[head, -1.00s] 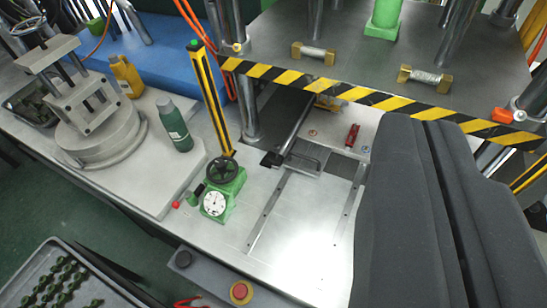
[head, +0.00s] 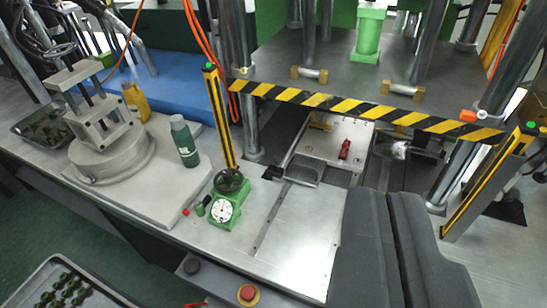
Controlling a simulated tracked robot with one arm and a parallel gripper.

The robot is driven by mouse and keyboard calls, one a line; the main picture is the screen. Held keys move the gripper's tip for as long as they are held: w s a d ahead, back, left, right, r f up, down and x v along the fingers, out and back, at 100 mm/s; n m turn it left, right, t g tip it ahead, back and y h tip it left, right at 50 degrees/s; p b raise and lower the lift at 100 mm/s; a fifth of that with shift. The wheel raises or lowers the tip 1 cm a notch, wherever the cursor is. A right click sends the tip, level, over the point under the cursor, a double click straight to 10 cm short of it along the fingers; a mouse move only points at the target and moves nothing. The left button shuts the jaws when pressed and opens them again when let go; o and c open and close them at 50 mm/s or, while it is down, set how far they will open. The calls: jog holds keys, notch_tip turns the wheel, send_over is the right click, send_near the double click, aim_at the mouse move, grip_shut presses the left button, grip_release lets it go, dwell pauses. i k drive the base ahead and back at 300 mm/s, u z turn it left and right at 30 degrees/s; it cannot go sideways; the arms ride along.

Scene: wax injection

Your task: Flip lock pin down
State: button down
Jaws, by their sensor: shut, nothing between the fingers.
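A small red part (head: 344,150), which may be the lock pin, sits on the light metal plate (head: 325,145) under the press. It appears raised, but its exact position is too small to tell. My gripper (head: 387,195) is dark grey, at the lower right of the head view. Its two fingers lie side by side, shut and empty. In the picture its tips are below and to the right of the red part, apart from it.
A black-and-yellow striped edge (head: 365,110) crosses above the plate. A green gauge stand (head: 228,205) and a green bottle (head: 185,142) are left. The flat front plate (head: 295,235) is clear.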

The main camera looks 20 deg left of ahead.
aim_at(277, 160)
jog(key=u, duration=0.2)
jog(key=i, duration=1.2)
jog(key=z, duration=0.2)
